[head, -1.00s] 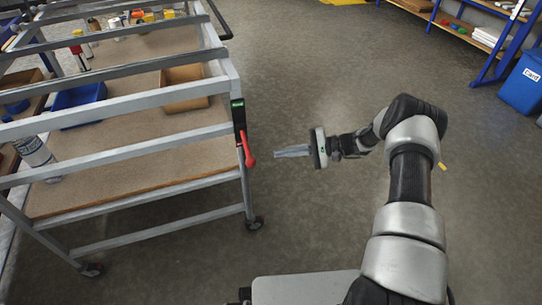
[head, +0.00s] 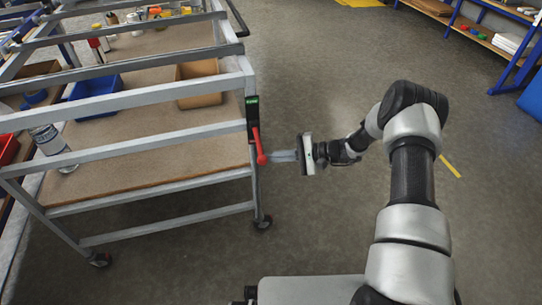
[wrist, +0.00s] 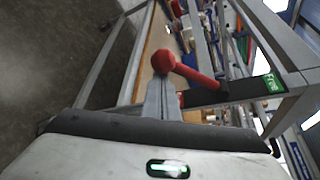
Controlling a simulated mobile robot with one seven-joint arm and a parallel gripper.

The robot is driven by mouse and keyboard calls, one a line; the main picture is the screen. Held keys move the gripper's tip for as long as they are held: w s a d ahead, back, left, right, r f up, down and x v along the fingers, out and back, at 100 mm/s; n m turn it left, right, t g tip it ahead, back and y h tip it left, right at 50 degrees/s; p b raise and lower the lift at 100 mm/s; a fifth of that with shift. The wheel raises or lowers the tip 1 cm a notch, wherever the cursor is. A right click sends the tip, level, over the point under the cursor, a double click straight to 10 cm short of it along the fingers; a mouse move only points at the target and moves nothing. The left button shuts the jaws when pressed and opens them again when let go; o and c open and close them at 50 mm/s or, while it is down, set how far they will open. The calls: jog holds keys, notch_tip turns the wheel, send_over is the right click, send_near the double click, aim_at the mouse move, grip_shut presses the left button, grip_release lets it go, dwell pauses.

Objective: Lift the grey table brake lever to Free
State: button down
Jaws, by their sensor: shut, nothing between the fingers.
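The grey metal-framed table (head: 150,140) has a red brake lever (head: 258,142) on a black plate at its right front corner post. The lever hangs down from the plate and ends in a round knob. A green label marks the plate's top; it reads Free in the wrist view (wrist: 271,83). My gripper (head: 274,156) is shut and empty, its fingertips right beside the knob. In the wrist view the red lever (wrist: 196,75) crosses just beyond the fingertips (wrist: 163,84). I cannot tell whether they touch the knob.
The table stands on castors (head: 262,222). The floor right of the table is clear. A blue shelf (head: 500,50) stands at the far right.

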dwell(0.3)
notch_tip(320, 180, up, 14)
jog(key=s+m+g+h+p, duration=0.1)
jog(key=m+g+h+p, duration=0.2)
jog(key=m+g+p, duration=0.2)
jog(key=shift+s+d+f+m+g+p, duration=0.25)
jog(key=shift+s+m+g+p, duration=0.1)
jog(key=shift+m+p, duration=0.7)
jog(key=shift+a+r, duration=0.1)
jog(key=shift+r, duration=0.05)
notch_tip(320, 180, down, 5)
jog(key=s+d+b, duration=0.1)
jog(key=b, duration=0.1)
jog(key=w+v, duration=0.1)
jog(key=v, duration=0.9)
jog(key=shift+r+p, duration=0.25)
jog(key=shift+p, duration=0.2)
